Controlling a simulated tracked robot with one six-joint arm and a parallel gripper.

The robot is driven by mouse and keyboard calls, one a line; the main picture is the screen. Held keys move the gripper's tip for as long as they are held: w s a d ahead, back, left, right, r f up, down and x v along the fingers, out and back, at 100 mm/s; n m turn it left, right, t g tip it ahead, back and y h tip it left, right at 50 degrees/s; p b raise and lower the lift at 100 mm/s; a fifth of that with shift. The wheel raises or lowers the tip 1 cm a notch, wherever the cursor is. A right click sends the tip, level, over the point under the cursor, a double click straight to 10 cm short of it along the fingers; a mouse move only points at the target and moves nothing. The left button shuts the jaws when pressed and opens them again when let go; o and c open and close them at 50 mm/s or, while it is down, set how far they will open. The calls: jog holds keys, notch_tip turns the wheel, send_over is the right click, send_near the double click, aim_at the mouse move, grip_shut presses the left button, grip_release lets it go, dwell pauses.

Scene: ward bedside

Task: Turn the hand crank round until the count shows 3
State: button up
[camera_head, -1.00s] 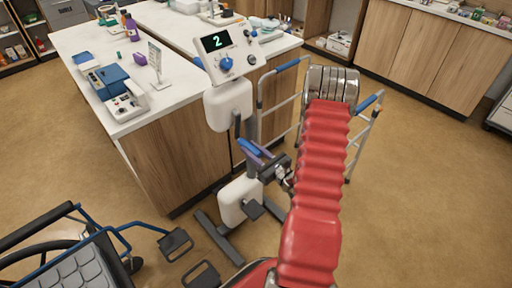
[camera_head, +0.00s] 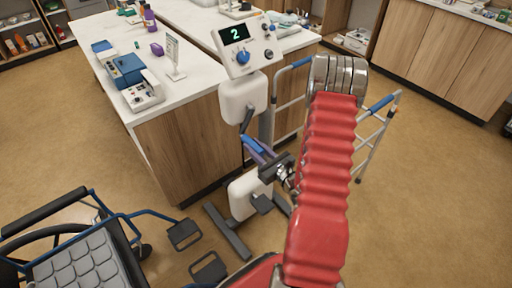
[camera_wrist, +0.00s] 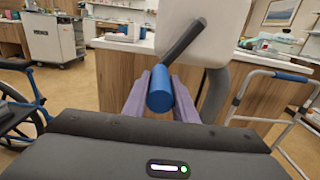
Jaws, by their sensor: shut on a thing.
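The count display (camera_head: 235,33) on the white console reads a green 2. The hand crank sits on the white machine head below the console (camera_head: 243,95). Its dark crank arm (camera_wrist: 184,40) slants down to a blue handle (camera_wrist: 160,90) in the wrist view. My gripper (camera_head: 254,146) is shut on the blue handle, with its purple fingers on either side of it. The handle (camera_head: 254,145) also shows in the head view, below the machine head. The far side of the crank's hub is hidden.
A walker frame (camera_head: 368,150) stands right behind my arm. A wheelchair (camera_head: 75,262) is at the lower left. The counter (camera_head: 195,90) beside the machine carries a blue and white device (camera_head: 130,78). Open floor lies at left and right.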

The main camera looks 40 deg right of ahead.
jog(key=shift+a+r, duration=1.65)
jog(key=shift+a, duration=0.2)
jog(key=r, duration=0.2)
jog(key=a+r, duration=0.1)
jog(key=r, duration=0.1)
jog(key=shift+a+r, duration=0.2)
jog(key=shift+r, duration=0.15)
jog(key=r, duration=0.5)
jog(key=shift+d, duration=0.35)
